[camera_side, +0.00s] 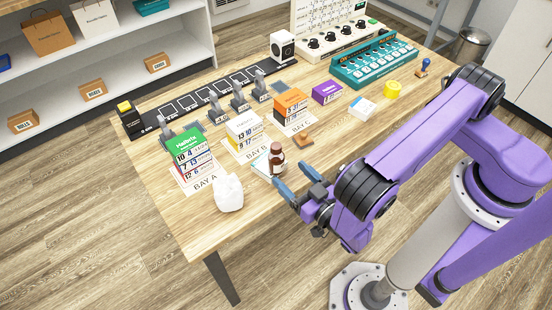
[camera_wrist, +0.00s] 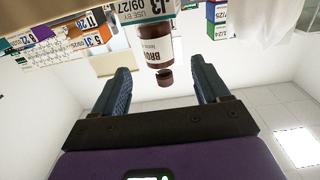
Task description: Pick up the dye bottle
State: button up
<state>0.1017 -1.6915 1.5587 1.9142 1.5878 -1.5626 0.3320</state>
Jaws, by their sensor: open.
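The dye bottle (camera_side: 277,160), small and brown with a white label and dark cap, stands upright near the table's front edge. My gripper (camera_side: 289,174) is open and empty, low at that edge, with its fingertips pointing at the bottle. In the wrist view, which appears upside down, the bottle (camera_wrist: 157,40) shows label and cap between and just beyond the fingertips (camera_wrist: 160,70). I see no finger touching it.
A white crumpled bag (camera_side: 229,194) stands left of the bottle. Behind are stacked boxes on bay cards, including a green-topped stack (camera_side: 190,148) and a white-topped stack (camera_side: 243,128).

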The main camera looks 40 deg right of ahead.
aim_at(281, 165)
jog(key=w, duration=0.7)
jog(key=shift+w, duration=0.15)
jog(key=c, duration=1.1)
